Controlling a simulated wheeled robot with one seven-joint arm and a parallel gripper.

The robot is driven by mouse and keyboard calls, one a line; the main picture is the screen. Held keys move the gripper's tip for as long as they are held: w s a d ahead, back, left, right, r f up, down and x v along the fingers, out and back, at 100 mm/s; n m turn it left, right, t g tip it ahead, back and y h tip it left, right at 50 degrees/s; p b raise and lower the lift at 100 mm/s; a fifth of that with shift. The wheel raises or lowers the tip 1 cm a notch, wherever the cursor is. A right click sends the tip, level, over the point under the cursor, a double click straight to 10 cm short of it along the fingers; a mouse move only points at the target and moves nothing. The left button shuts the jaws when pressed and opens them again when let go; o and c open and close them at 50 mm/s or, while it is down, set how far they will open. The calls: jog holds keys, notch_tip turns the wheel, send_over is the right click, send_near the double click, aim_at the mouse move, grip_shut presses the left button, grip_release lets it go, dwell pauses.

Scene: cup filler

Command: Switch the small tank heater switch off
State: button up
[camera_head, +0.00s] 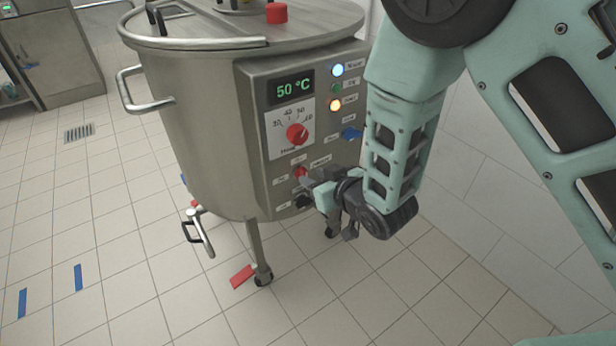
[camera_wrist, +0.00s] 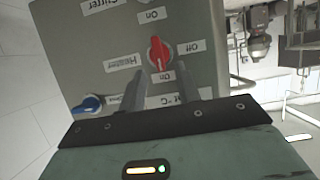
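The small red heater switch (camera_head: 300,172) sits low on the tank's control panel (camera_head: 258,118). In the wrist view the red switch (camera_wrist: 158,53) appears upside down, between labels reading "Heater", "Off" and "On". My gripper (camera_head: 306,186) is at the panel, just below and beside the switch. In the wrist view its fingertips (camera_wrist: 157,74) are apart with nothing held between them, close to the switch; contact cannot be told. The tank (camera_head: 195,130) is steel.
Above are a green display (camera_head: 291,89) reading 50 °C, a larger red dial (camera_head: 297,134) and lit blue (camera_head: 337,70) and orange (camera_head: 335,104) lamps. A blue switch (camera_head: 352,134) is at the right. The tank stands on wheeled legs; the floor at left is open.

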aim_at(306, 174)
jog(key=shift+x, duration=1.85)
grip_shut()
